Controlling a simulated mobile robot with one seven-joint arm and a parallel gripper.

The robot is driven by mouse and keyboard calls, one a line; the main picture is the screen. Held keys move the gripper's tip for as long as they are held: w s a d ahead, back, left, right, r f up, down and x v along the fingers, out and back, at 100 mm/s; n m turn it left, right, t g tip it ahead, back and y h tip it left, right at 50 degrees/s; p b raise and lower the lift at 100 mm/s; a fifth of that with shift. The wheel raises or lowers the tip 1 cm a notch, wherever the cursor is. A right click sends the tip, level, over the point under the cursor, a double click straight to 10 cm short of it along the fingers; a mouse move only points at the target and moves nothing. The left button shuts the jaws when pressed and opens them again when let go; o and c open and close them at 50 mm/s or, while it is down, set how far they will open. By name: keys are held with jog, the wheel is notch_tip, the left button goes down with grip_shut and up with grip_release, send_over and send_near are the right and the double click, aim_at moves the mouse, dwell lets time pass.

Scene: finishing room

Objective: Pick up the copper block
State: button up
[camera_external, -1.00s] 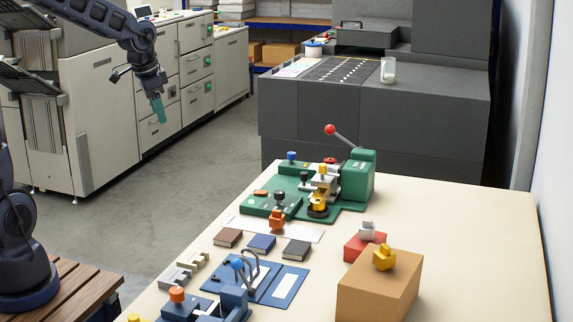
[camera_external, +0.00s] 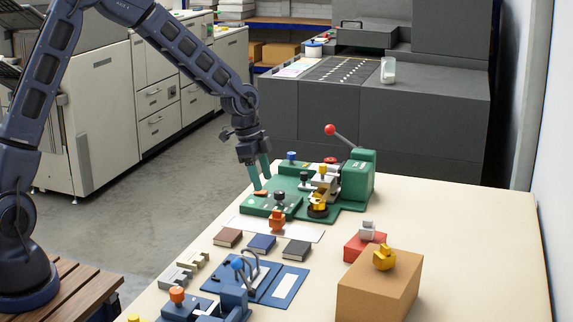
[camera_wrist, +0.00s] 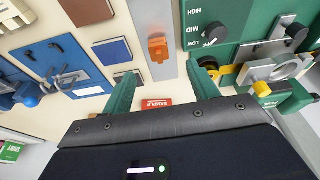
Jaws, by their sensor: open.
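In the wrist view the copper block (camera_wrist: 157,48) lies on the strip, beyond and roughly between my fingertips. My gripper (camera_external: 261,184) has its teal fingers pointing down over the left end of the green press, behind and left of the block. In the wrist view both fingers of my gripper (camera_wrist: 166,78) show spread apart.
The press has a black knob (camera_wrist: 213,36) beside the strip and a raised red-ball lever (camera_external: 330,130). Small books (camera_external: 261,243) and a blue fixture (camera_external: 285,286) lie in front. The far right tabletop is clear.

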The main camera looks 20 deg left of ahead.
aim_at(277, 211)
jog(key=x, duration=0.3)
jog(key=d+x, duration=0.1)
jog(key=x, duration=0.3)
jog(key=shift+s+d+f, duration=0.1)
jog(key=shift+d, duration=0.1)
jog(key=shift+x, duration=2.5)
jog(key=shift+s+d, duration=0.1)
jog(key=shift+d, duration=0.1)
jog(key=c, duration=1.2)
